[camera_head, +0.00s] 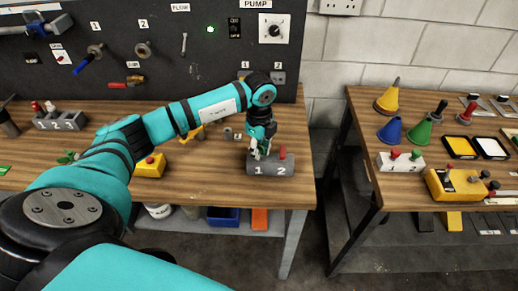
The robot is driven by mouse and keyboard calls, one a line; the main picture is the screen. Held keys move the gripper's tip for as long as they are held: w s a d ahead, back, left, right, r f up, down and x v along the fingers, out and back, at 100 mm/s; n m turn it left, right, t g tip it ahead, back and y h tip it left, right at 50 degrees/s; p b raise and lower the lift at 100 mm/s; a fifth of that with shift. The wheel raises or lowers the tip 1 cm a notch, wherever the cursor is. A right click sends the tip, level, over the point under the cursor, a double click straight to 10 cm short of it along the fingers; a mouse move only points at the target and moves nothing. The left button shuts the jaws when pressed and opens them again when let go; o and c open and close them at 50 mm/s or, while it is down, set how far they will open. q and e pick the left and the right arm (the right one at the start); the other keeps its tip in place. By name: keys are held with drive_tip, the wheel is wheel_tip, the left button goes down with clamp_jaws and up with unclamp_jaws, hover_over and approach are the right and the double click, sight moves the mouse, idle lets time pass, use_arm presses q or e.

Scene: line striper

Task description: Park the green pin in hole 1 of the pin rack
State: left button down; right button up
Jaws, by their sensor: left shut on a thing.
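The pin rack (271,169) is a dark grey block marked 1 and 2, near the front right of the left bench. A red pin (283,153) stands upright at hole 2. My left gripper (260,151) points down over the hole 1 side of the rack and is shut on the green pin. The fingers mostly hide the pin; only a small green bit shows. I cannot tell whether its lower end is inside hole 1 or just above it. My right gripper is not in view.
A rack marked 1 2 3 (60,120) stands at the left. A dark tool panel (150,50) rises behind. The right bench (370,112), across a gap, holds cones and a white block (400,163) with pins.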

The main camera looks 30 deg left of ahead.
use_arm(q)
drive_tip(key=shift+f, duration=0.45)
idle(0.4)
drive_tip(key=c, duration=0.9)
unclamp_jaws()
drive_tip(key=shift+r+p, duration=2.35)
drive_tip(key=shift+r, duration=1.25)
drive_tip(key=shift+f, duration=0.1)
